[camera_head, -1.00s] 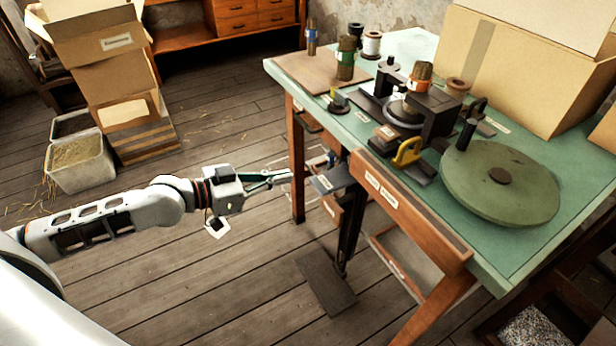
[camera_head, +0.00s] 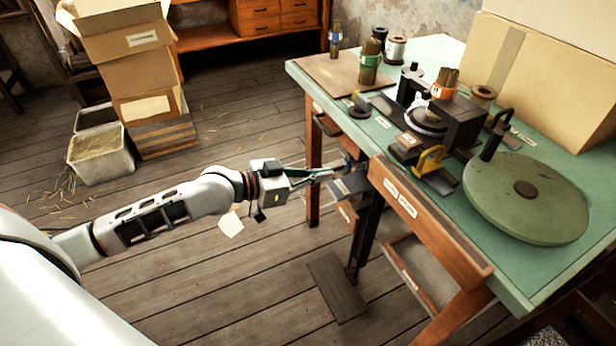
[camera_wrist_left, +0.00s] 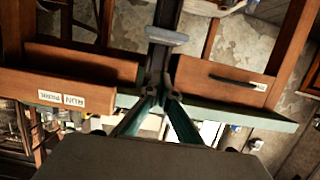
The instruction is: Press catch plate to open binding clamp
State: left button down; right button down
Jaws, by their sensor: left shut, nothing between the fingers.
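My left gripper (camera_head: 328,174) is shut and empty, beside the table's left side and below the tabletop. Its fingertips are close to a small dark grey plate (camera_head: 350,187), which looks like the catch plate, on a dark upright post; I cannot tell whether they touch it. In the left wrist view the fingers (camera_wrist_left: 160,88) point toward a dark post with a grey plate (camera_wrist_left: 166,38) across it. On the table, the dark clamp (camera_head: 462,122) stands by a brush bundle with an orange band (camera_head: 444,84). My right gripper is not in view.
The green-topped table (camera_head: 400,165) has a wooden front rail (camera_head: 425,222) near my gripper. A pedal board (camera_head: 337,288) lies on the floor below. A round green wheel (camera_head: 525,208) and a large carton (camera_head: 550,85) occupy the tabletop's right.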

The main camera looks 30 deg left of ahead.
aim_at(332, 190)
pick_arm(q)
jog(key=x, duration=0.3)
jog(key=shift+w+d+f, duration=0.1)
jog(key=shift+w+d, duration=0.05)
notch_tip(332, 190, down, 3)
jog(key=shift+f+b, duration=0.1)
jog(key=shift+b, duration=0.65)
jog(key=shift+f, duration=0.4)
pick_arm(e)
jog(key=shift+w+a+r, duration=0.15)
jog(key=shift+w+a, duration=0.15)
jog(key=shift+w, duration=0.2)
